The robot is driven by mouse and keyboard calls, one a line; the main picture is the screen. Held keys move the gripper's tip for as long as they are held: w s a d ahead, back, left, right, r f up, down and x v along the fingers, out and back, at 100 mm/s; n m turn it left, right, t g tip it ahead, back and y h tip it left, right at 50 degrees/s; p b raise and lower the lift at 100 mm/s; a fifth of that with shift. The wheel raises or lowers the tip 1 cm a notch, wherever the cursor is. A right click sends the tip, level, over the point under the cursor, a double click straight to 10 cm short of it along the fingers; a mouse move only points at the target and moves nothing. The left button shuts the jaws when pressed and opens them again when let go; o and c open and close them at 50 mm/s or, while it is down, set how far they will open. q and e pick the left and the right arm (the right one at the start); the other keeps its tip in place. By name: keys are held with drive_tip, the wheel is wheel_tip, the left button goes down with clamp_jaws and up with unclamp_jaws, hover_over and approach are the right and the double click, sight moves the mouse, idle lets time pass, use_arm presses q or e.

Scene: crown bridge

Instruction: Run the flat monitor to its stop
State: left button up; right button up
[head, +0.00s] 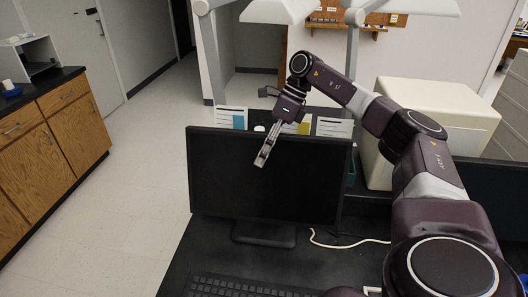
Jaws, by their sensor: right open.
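The flat monitor (266,192) stands upright on its base (263,234) on the dark desk, its black screen facing me. My right arm comes in from the right and reaches over the monitor's top edge. My right gripper (261,160) is open and empty, pointing down in front of the upper part of the screen. Whether its fingers touch the screen cannot be told. My left gripper is not in view.
A keyboard (245,288) lies in front of the monitor, and a white cable (345,242) runs to its right. Papers (232,116) stand behind it. A cream-coloured box (440,110) is at the right. Wooden cabinets (50,145) stand at the left beyond open floor.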

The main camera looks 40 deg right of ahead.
sight(280, 135)
drive_tip(key=c, duration=1.2)
drive_tip(key=shift+o, duration=0.2)
drive_tip(key=shift+s+a+f, duration=0.1)
drive_tip(key=shift+s+a, duration=0.05)
drive_tip(key=shift+a, duration=0.05)
drive_tip(key=shift+f, duration=0.1)
drive_tip(key=shift+o, duration=0.3)
drive_tip(key=shift+s+a+f+h+b, duration=0.3)
drive_tip(key=shift+s+a+h+b, duration=0.1)
drive_tip(key=shift+s+a, duration=0.25)
drive_tip(key=o, duration=0.9)
drive_tip(key=shift+w+a, duration=0.1)
drive_tip(key=shift+o, duration=1)
drive_tip(key=shift+a+r+t, duration=0.1)
drive_tip(key=shift+r+t, duration=0.15)
drive_tip(key=shift+t, duration=0.05)
drive_tip(key=v, duration=1.2)
drive_tip(key=shift+c, duration=0.2)
